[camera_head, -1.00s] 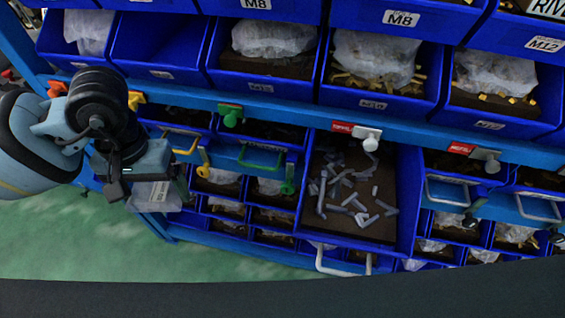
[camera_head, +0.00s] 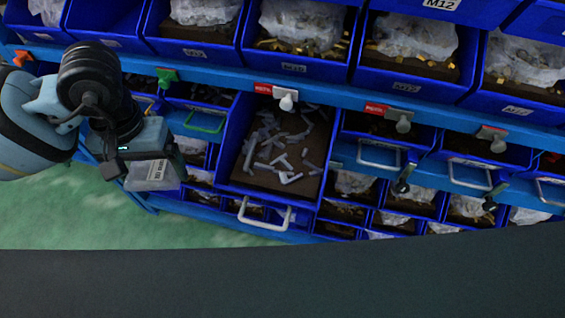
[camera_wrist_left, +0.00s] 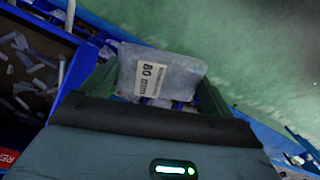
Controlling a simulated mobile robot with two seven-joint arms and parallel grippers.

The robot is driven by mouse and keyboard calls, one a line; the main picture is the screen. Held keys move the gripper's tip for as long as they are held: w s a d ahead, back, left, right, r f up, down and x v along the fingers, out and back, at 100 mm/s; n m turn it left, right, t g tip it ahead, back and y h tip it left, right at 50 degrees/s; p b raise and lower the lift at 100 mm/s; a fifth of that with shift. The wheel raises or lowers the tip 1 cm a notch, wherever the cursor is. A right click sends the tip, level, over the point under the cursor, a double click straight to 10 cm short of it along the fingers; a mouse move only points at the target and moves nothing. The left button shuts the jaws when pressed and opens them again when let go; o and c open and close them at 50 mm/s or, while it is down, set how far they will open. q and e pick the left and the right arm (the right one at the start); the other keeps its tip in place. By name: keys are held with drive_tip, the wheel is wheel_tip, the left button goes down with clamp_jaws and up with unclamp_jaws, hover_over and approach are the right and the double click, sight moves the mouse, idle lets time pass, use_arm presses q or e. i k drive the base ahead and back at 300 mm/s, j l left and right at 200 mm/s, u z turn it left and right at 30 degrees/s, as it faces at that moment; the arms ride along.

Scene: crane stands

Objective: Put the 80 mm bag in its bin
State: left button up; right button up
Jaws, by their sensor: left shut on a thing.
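My left gripper (camera_head: 152,168) is at the left of the head view, in front of the rack. It is shut on a clear plastic bag (camera_wrist_left: 165,76) with a white label reading 80 mm in the left wrist view. The bag also shows in the head view (camera_head: 154,178), hanging below the gripper. To the right of it, an open blue drawer (camera_head: 232,184) is pulled out, with grey bolt-like pieces (camera_head: 280,155) scattered on its brown bottom. The drawer also shows at the left of the left wrist view (camera_wrist_left: 68,30). My right gripper is not in view.
A row of blue bins with bagged parts (camera_head: 303,25) runs above a blue rail (camera_head: 335,92). Closed drawers with handles (camera_head: 379,160) are to the right, and smaller bins (camera_head: 355,185) lie below. Green floor (camera_head: 60,215) is clear at lower left.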

sight(293, 162)
drive_tip(key=k+l, duration=0.1)
drive_tip(key=l, duration=0.3)
drive_tip(key=k+l, duration=0.15)
drive_tip(key=l, duration=0.25)
drive_tip(key=k+l+u, duration=0.1)
drive_tip(key=l, duration=0.3)
drive_tip(key=k+l, duration=0.15)
drive_tip(key=l, duration=0.2)
drive_tip(key=k+l+u, duration=0.1)
drive_tip(key=l, duration=0.3)
drive_tip(key=i, duration=0.5)
